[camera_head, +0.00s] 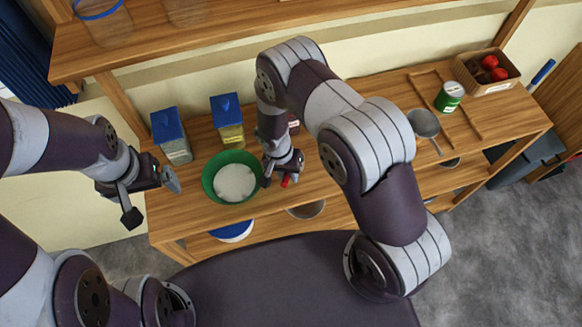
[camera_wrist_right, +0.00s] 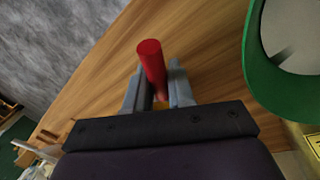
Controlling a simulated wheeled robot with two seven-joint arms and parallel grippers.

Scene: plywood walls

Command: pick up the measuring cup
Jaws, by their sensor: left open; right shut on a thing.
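My right gripper (camera_head: 283,179) is just right of the green bowl on the wooden counter. In the right wrist view my right gripper (camera_wrist_right: 157,92) is shut on a red cylindrical thing (camera_wrist_right: 150,58), which sticks out between the fingers. The red thing also shows in the head view (camera_head: 286,182). I cannot tell whether it is part of the measuring cup; no cup shape shows on it.
The green bowl (camera_head: 207,180) holds something white. Two blue-lidded containers (camera_head: 172,135) (camera_head: 229,122) stand behind it. To the right are a grey round thing with a handle (camera_head: 423,123), a green can (camera_head: 449,97) and a wooden box (camera_head: 512,78) with red items. A shelf (camera_head: 190,40) spans above.

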